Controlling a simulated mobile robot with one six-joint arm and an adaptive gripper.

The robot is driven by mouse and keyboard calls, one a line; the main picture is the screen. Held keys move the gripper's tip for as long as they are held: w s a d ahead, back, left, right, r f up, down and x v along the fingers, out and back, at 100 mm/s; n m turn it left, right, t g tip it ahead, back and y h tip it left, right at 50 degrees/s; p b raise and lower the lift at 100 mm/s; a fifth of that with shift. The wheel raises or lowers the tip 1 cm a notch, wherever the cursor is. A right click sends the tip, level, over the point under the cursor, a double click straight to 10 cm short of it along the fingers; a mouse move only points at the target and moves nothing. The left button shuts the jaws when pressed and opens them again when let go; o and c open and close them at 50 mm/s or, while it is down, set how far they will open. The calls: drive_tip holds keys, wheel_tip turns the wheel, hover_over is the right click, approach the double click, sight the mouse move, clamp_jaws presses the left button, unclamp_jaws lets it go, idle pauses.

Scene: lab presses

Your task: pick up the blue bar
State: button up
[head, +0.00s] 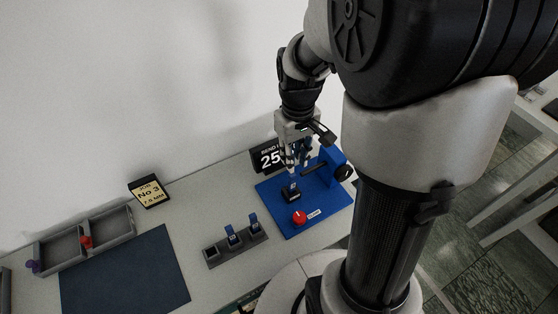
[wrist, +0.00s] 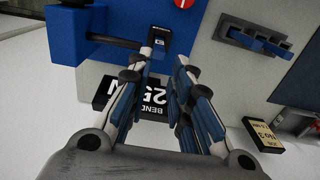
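My gripper (head: 293,168) hangs above the blue press base, pointing down. Two more blue bars, one nearer (head: 233,236) and one farther (head: 254,223), stand in a grey rack (head: 212,254) left of the press. I cannot tell which one is the task's blue bar.
The blue press base (head: 325,212) carries a red knob (head: 299,217) and a blue block with a dark rod (head: 315,169). A black "25" sign (head: 268,157) stands behind. A dark mat (head: 125,272), a grey two-part tray (head: 110,228) and a job card (head: 149,191) lie left.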

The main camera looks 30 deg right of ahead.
sight(292, 179)
drive_tip(key=f+b, duration=0.4)
drive_tip(key=f, duration=0.7)
drive_tip(key=shift+w+f, duration=0.15)
drive_tip(key=shift+w, duration=0.05)
drive_tip(key=shift+c, duration=0.6)
clamp_jaws()
